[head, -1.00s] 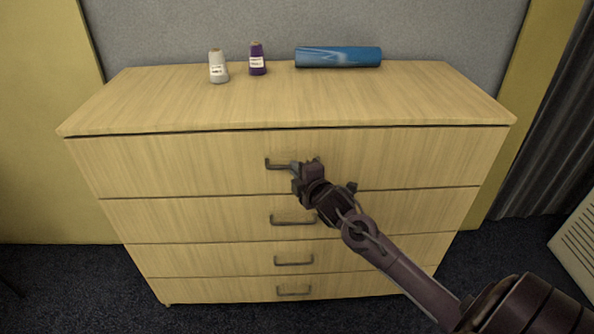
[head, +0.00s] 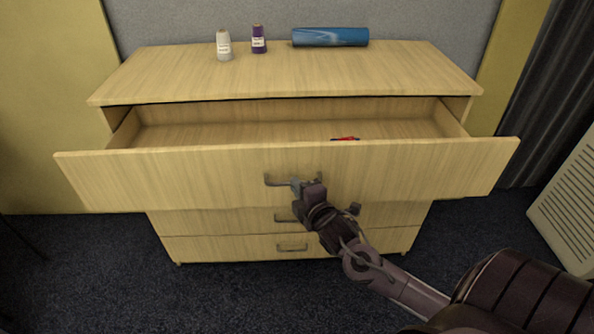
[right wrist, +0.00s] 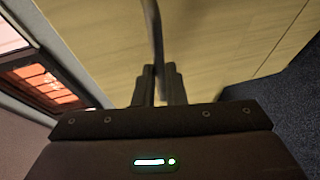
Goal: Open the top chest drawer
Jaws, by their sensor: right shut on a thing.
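The light wood chest (head: 285,75) stands in front of me. Its top drawer (head: 190,178) is pulled well out, and its inside shows in the head view. A small red and dark item (head: 345,139) lies in the drawer, partly hidden by the drawer front. My right gripper (head: 299,186) is shut on the top drawer's handle (head: 279,180), near the right part of the bar. In the right wrist view the handle (right wrist: 152,35) runs down between the two fingers (right wrist: 158,85). My left gripper is not in view.
A white spool (head: 224,46), a purple spool (head: 259,40) and a blue roll (head: 330,37) stand or lie on the chest top. Lower drawers (head: 200,246) are shut. A pale vented unit (head: 568,212) is at the right. Dark carpet (head: 230,300) in front is clear.

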